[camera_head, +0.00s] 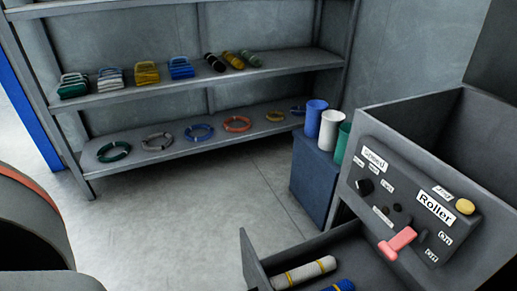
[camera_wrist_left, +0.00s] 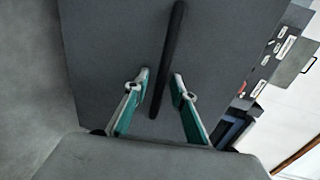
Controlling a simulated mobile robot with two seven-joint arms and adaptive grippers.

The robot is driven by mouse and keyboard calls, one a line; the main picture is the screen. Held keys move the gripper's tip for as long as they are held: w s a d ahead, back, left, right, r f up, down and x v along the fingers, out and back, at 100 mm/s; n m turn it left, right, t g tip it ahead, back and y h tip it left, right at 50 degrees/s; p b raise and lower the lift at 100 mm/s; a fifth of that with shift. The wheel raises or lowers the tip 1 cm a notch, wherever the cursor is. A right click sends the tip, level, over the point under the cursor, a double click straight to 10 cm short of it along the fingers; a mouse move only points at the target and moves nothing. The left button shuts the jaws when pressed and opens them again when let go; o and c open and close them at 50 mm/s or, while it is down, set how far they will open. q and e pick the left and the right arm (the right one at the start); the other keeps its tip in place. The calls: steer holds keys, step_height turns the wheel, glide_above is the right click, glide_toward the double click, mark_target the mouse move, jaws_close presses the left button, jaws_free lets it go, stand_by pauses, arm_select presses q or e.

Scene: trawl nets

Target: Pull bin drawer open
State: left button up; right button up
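The bin drawer (camera_head: 251,262) stands partly out at the bottom right of the head view, below the control panel. A white roll with yellow bands (camera_head: 304,272) and part of a blue roll (camera_head: 340,286) lie inside. The head view does not show its handle. In the left wrist view, a long dark bar handle (camera_wrist_left: 175,35) runs along a grey front panel (camera_wrist_left: 100,40). My left gripper (camera_wrist_left: 160,82) is open, with one teal-padded finger on each side of the bar and visible gaps between. My right gripper is in neither view.
A grey control panel (camera_head: 412,200) with a red lever (camera_head: 397,243) sits above the drawer. A blue box (camera_head: 312,180) with several cylinders stands beside it. Shelves with coiled ropes (camera_head: 237,124) line the back. The floor (camera_head: 190,220) between is clear.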

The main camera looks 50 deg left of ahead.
arm_select(q)
steer(key=shift+s, duration=0.1)
steer(key=v, duration=1.2)
